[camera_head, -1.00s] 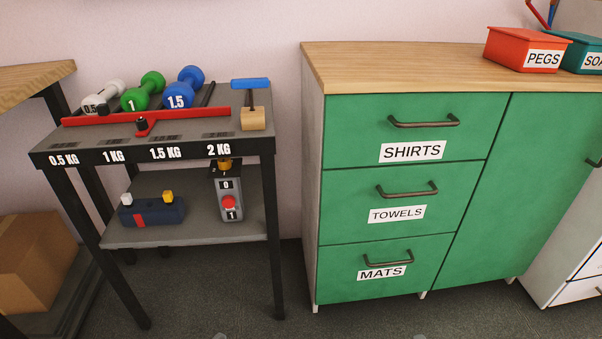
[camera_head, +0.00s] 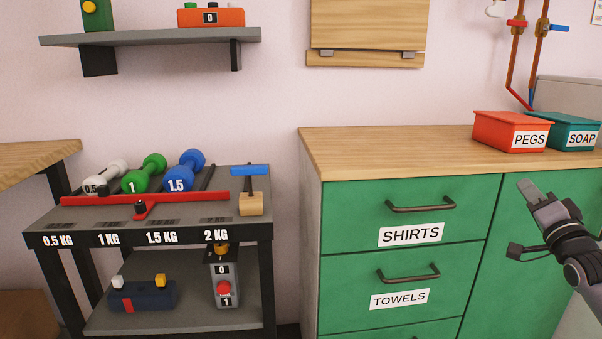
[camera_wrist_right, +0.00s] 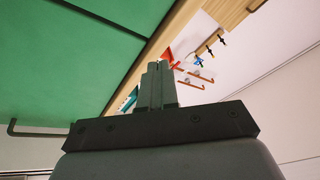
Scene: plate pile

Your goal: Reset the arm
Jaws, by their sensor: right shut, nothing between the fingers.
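My right gripper (camera_head: 536,200) shows at the right of the head view, raised in front of the green cabinet (camera_head: 462,285). Its fingers are closed together with nothing between them. In the right wrist view the shut fingers (camera_wrist_right: 157,86) point toward the cabinet's wooden top edge and the wall, with the green front on the left. My left gripper and arm are outside both views.
A red PEGS box (camera_head: 510,133) and a teal SOAP box (camera_head: 570,133) stand on the cabinet top, behind my right gripper. A dumbbell rack (camera_head: 150,238) stands at left. A wall shelf (camera_head: 150,38) hangs above it. The cabinet's left top is clear.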

